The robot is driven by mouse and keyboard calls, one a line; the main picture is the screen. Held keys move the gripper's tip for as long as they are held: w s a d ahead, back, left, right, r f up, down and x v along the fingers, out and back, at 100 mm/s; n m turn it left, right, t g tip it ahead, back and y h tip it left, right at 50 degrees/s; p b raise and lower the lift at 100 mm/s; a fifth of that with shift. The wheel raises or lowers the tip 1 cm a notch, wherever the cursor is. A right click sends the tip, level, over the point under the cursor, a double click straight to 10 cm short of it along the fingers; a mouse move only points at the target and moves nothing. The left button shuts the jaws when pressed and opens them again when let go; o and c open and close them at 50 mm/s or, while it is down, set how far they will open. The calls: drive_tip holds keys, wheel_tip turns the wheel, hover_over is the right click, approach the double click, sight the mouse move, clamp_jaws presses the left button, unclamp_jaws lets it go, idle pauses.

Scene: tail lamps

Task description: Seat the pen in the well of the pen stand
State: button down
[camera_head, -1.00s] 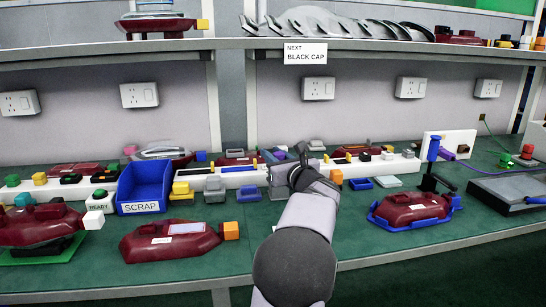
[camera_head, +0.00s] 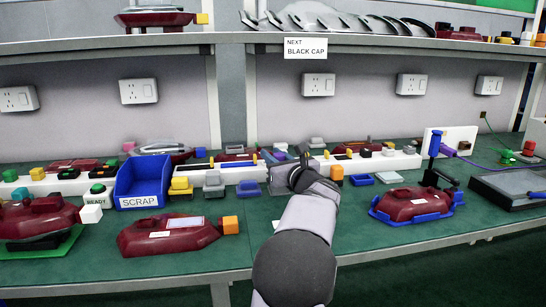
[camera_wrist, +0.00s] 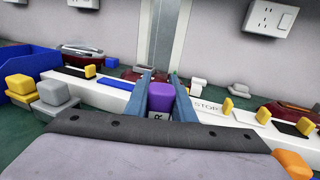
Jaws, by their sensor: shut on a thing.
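My gripper (camera_wrist: 160,92) is shut on a purple block (camera_wrist: 159,97) that sits between its two blue-grey fingers in the wrist view. A white face with dark lettering shows below the purple part. In the head view my gripper (camera_head: 303,160) is over the middle of the bench, close to the long white rail; the held block is too small there to tell. I cannot pick out a pen or a pen stand with certainty. A blue upright piece on a black base (camera_head: 432,172) stands at the right, behind a dark red lamp in a blue cradle (camera_head: 378,213).
A blue SCRAP bin (camera_head: 141,182) stands left of my gripper. A dark red lamp (camera_head: 168,236) lies at the front left. Small coloured blocks line the white rail (camera_head: 222,176). A grey pad (camera_head: 512,184) lies far right.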

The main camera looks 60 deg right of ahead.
drive_tip(key=shift+f, duration=0.2)
drive_tip(key=c, duration=1.4)
unclamp_jaws()
drive_tip(key=shift+r, duration=0.1)
drive_tip(key=shift+c, duration=0.2)
drive_tip(key=shift+v, duration=3.65)
